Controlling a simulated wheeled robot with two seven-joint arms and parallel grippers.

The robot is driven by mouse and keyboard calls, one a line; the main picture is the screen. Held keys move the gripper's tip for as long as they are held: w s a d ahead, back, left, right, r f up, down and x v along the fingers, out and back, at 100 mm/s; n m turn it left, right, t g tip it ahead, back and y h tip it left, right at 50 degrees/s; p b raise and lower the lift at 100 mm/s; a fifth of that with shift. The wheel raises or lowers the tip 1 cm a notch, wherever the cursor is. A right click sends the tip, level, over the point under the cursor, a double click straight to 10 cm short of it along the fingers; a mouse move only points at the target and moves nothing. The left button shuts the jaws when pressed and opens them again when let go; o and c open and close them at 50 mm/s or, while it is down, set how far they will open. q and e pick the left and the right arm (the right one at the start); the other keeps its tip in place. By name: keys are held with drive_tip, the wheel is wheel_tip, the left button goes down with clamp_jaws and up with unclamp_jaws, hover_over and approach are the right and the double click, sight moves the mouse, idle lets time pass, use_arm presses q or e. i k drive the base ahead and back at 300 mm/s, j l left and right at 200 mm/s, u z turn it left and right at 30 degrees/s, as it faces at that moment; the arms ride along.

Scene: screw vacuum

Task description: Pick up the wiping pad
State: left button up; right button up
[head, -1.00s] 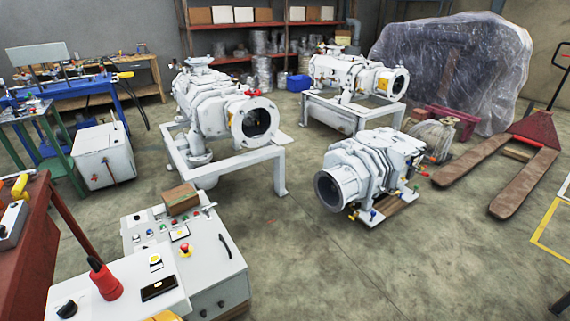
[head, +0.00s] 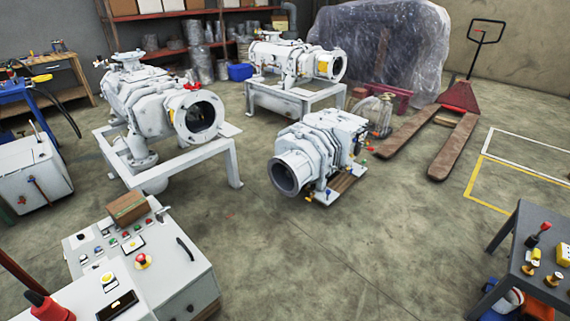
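I cannot make out anything that is clearly a wiping pad. A brown block (head: 126,208) lies on top of the white control cabinet (head: 188,292) at the lower left; I cannot tell whether it is the pad. Small yellow, red and black items, among them a yellow block (head: 565,256), stand on a dark table (head: 524,238) at the right edge, partly cut off. Neither of my grippers shows in the head view.
White vacuum pumps stand at left (head: 160,105), back (head: 295,62) and centre (head: 318,150).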

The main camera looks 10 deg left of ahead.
sight(536, 255)
drive_tip(key=z, duration=1.5)
